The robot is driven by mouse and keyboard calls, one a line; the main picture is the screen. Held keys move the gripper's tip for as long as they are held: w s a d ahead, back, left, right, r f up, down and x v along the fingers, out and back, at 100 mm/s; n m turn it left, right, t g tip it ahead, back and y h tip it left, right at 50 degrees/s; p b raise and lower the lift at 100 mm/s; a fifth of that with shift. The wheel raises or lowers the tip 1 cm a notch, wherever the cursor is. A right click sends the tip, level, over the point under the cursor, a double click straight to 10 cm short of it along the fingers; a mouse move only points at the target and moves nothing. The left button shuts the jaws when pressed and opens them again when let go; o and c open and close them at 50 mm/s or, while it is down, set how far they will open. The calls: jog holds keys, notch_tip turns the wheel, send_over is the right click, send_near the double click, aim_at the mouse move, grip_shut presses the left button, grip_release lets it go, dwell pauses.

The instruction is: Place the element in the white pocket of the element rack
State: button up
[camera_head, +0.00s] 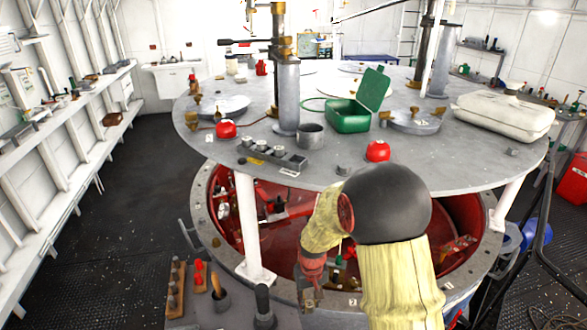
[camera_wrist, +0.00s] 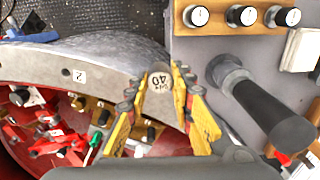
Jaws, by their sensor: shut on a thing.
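My gripper (camera_wrist: 163,96), with yellow fingers, is shut on a pale grey element (camera_wrist: 160,82) marked 40 in the wrist view. In the head view my gripper (camera_head: 310,297) is low at the front rim of the red well, and the element is too small there to make out. A dark grey rack (camera_head: 298,163) with several grey cylinders lies on the round table's front left, well above and behind my gripper. It looks like the element rack. A yellow patch and a white patch show along its front; its white pocket cannot be told clearly.
The round grey table (camera_head: 330,178) overhangs the red well (camera_head: 285,225) on white posts (camera_head: 248,225). A red dome (camera_head: 225,129), a grey cup (camera_head: 310,135) and a green box (camera_head: 347,117) stand near the rack. A wooden strip with several knobs (camera_wrist: 240,16) and a black handle (camera_wrist: 268,108) are beside my gripper.

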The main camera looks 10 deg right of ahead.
aim_at(309, 303)
notch_tip(309, 303, up, 14)
jog(key=p, duration=1.2)
jog(key=shift+w, duration=0.15)
